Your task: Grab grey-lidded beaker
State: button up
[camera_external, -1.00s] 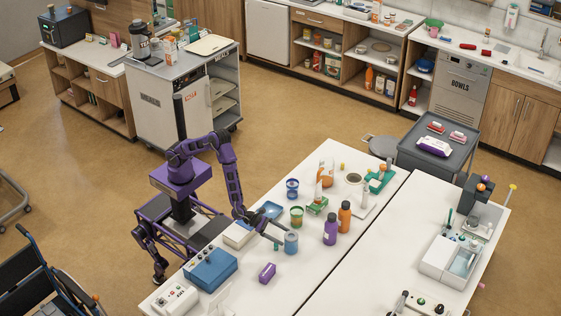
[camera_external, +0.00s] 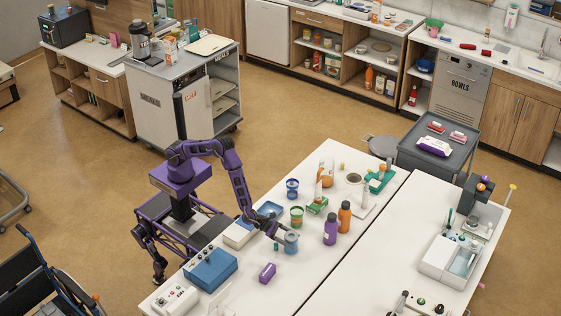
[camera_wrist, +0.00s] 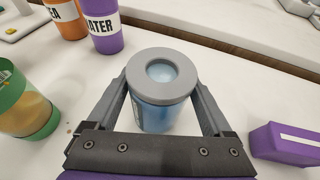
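The grey-lidded beaker (camera_external: 291,244) is blue and see-through and stands upright on the white table. In the wrist view the beaker (camera_wrist: 161,112) is centred, with its round grey lid uppermost and a pale hollow in the lid's middle. My gripper (camera_external: 280,235) reaches down to it from the left. In the wrist view my gripper (camera_wrist: 161,96) has one finger on each side of the beaker, reaching up to about the lid's edges. The fingers look open, with pale gaps beside the beaker's body; contact at the tips is hard to see.
A green-lidded jar (camera_wrist: 25,105) stands left of the beaker in the wrist view. A purple box (camera_wrist: 285,145) lies to the right. Purple (camera_wrist: 104,27) and orange (camera_wrist: 66,18) bottles stand beyond. A blue case (camera_external: 210,268) sits near the table's left edge.

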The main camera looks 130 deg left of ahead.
jog(key=c, duration=0.7)
jog(key=shift+c, duration=0.4)
jog(key=shift+r, duration=0.1)
